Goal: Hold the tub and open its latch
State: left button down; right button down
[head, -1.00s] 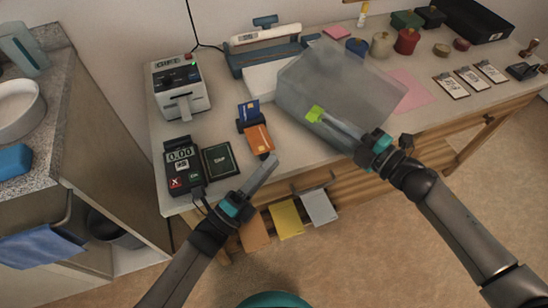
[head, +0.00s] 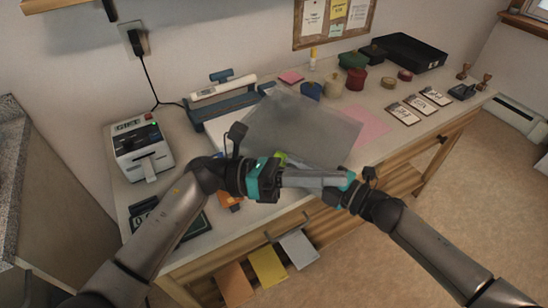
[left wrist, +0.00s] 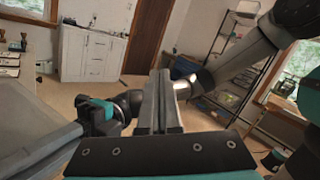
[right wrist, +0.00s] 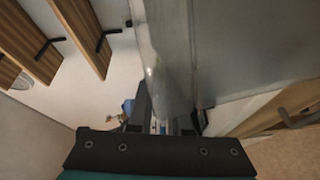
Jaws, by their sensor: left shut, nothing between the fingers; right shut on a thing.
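The tub (head: 310,122) is a translucent grey box at the front of the table, tilted in the head view. Its side also shows at the left of the left wrist view (left wrist: 30,112) and fills the middle of the right wrist view (right wrist: 225,45). A yellow-green part, apparently the latch (head: 281,157), peeks out above my left gripper's fingers. My right gripper (right wrist: 168,106) is shut on the tub; its fingers are largely hidden in the head view. My left gripper (head: 336,180) is shut and empty, lying across the tub's front, pointing right towards my right wrist. Contact there is unclear.
A label printer (head: 140,150) stands at the left, and a blue paper trimmer (head: 225,108) behind the tub. Small pots (head: 355,79), a black tray (head: 408,50) and cards (head: 420,104) lie at the back right.

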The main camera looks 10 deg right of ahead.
pick_arm(q)
jog(key=w+a+r+m+t+y, duration=0.4)
jog(key=w+a+m+t+y, duration=0.45)
jog(key=y, duration=0.85)
jog(key=w+d+f+t, duration=0.1)
jog(key=w+f, duration=0.1)
jog(key=f, duration=0.4)
jog(key=w+d+f+t, duration=0.1)
jog(key=w+f, duration=0.2)
jog(key=f, duration=0.4)
jog(key=shift+d+m, duration=0.35)
jog(key=shift+m, duration=0.1)
